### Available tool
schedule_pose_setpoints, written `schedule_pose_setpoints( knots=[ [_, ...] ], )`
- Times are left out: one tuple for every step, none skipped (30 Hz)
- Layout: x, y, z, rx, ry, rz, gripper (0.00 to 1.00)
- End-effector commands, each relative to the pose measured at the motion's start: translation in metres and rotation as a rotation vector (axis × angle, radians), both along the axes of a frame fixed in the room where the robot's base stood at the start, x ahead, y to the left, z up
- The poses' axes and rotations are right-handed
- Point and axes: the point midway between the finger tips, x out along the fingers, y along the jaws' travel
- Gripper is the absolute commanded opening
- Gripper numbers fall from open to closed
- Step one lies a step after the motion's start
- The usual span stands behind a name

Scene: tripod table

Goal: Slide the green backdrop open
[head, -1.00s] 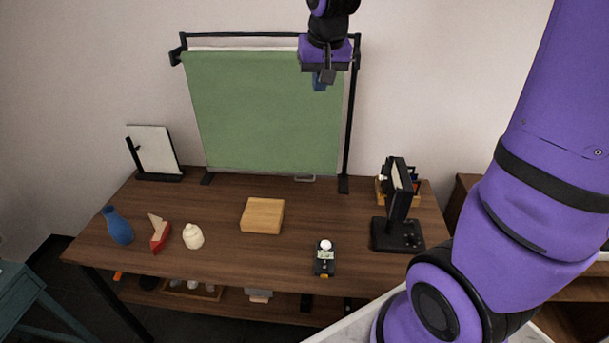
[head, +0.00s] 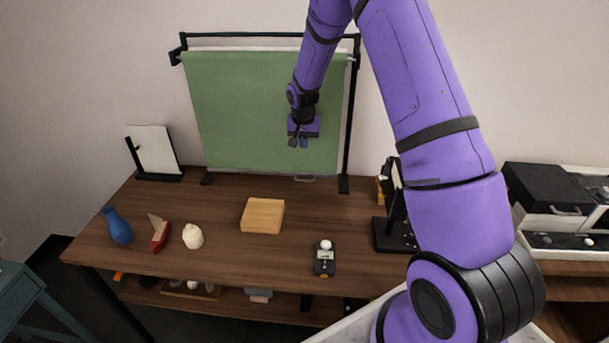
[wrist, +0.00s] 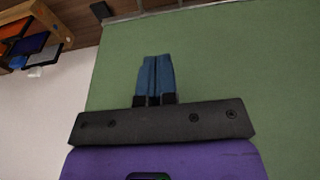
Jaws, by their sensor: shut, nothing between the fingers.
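The green backdrop (head: 238,110) hangs from a black frame (head: 262,35) at the back of the wooden table and covers most of the frame's width. A small grey handle (head: 304,178) shows at its lower edge, right of the middle. My gripper (head: 298,143) is in front of the right part of the backdrop, above the handle and apart from it. In the wrist view its blue fingers (wrist: 154,78) are together and empty, with the green cloth (wrist: 230,60) behind them. The gap between fingers and cloth is hard to judge.
A wooden block (head: 262,215) and a small black device (head: 324,258) are on the table (head: 220,260). A blue vase (head: 117,227), a red-and-cream object (head: 159,233) and a cream jar (head: 192,236) stand at left. A black stand (head: 392,235) is at right, partly hidden by my arm.

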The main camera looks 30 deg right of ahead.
Motion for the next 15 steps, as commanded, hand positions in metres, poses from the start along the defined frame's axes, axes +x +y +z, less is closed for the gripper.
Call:
schedule_pose_setpoints(
  knots=[
    [0.001, -0.001, -0.005, 0.001, 0.002, -0.003, 0.0],
    [0.002, -0.001, -0.007, 0.0, 0.002, -0.005, 0.0],
    [0.003, -0.002, -0.009, 0.0, 0.002, -0.006, 0.0],
    [0.003, -0.002, -0.011, 0.0, 0.002, -0.006, 0.0],
    [0.003, -0.002, -0.013, 0.0, 0.002, -0.006, 0.0],
    [0.004, -0.003, -0.016, 0.0, 0.002, -0.006, 0.0],
    [0.004, -0.003, -0.019, 0.0, 0.003, -0.006, 0.0],
    [0.005, -0.003, -0.023, 0.001, 0.004, -0.005, 0.0],
    [0.005, -0.004, -0.029, 0.001, 0.004, -0.005, 0.0],
    [0.006, -0.005, -0.034, 0.001, 0.004, -0.005, 0.0],
    [0.007, -0.005, -0.039, 0.001, 0.004, -0.005, 0.0],
    [0.008, -0.006, -0.046, 0.0, 0.006, -0.006, 0.0],
    [0.009, -0.007, -0.052, 0.0, 0.006, -0.007, 0.0],
    [0.009, -0.007, -0.058, 0.001, 0.007, -0.007, 0.0],
    [0.011, -0.008, -0.065, 0.001, 0.004, -0.006, 0.0]
  ],
)
